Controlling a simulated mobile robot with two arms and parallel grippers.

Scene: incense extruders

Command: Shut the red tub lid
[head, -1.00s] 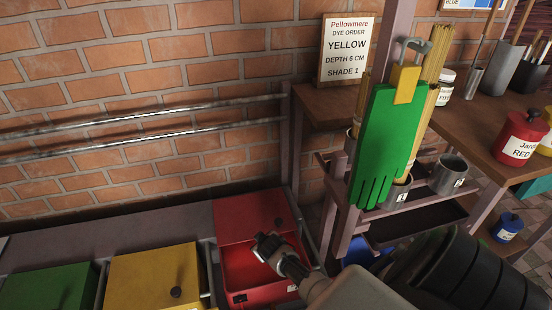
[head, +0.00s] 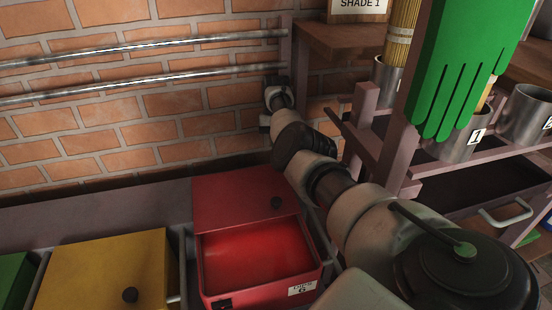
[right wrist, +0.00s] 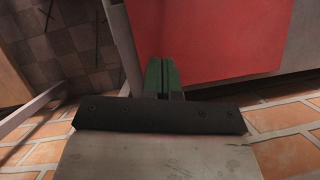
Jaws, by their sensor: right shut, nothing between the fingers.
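The red tub (head: 262,290) stands at the end of the row, its front part uncovered and showing bright red inside. The lid's red surface also shows in the right wrist view (right wrist: 215,40). My right arm reaches past the tub's right side to the brick wall behind it. My right gripper (right wrist: 163,78) is shut and empty, its green fingers beside the red surface; I cannot tell whether they touch it. My left gripper is not in view.
A yellow tub (head: 105,270) with its lid on stands to the left, with a green tub (head: 12,280) beyond. Metal rails (head: 150,88) run along the wall. A rack (head: 375,140) with metal cups and a hanging green glove (head: 465,70) stands close on the right.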

